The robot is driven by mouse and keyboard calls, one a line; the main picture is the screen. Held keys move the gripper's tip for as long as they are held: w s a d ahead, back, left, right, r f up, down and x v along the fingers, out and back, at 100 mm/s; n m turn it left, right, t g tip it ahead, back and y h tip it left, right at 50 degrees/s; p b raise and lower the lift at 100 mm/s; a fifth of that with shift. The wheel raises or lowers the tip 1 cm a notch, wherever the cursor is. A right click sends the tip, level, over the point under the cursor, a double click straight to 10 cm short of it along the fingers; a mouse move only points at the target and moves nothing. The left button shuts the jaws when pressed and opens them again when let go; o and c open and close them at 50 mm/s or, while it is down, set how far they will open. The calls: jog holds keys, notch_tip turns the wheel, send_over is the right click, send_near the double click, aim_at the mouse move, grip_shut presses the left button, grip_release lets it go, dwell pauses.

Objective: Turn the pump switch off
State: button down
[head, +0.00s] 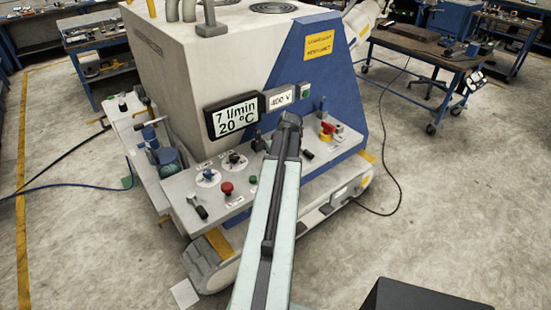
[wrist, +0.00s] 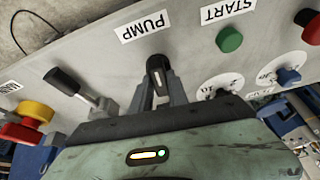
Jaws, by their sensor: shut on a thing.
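The pump switch (wrist: 157,68) is a dark knob with a light line on it, below an upside-down PUMP label (wrist: 142,27) in the wrist view. The fingers of my gripper (wrist: 160,92) are on both sides of the knob and shut on it. The knob's light line points nearly up and down in that view, but I cannot tell whether this is on or off. In the head view my own arm hides the switch and the gripper's fingers.
The green START button (wrist: 229,39) stands right of the switch in the wrist view. A black-handled lever (wrist: 66,84) and a red and yellow main switch (wrist: 34,115) are at left. The display (head: 235,116) reads 7 l/min, 20 °C.

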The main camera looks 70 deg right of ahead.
jog(key=shift+s+n, duration=0.2)
jog(key=shift+n, duration=0.3)
jog(key=c, duration=1.3)
grip_release()
jog(key=shift+s, duration=0.1)
jog(key=p+v, duration=0.7)
jog(key=shift+s+r, duration=0.1)
jog(key=shift+r, duration=0.3)
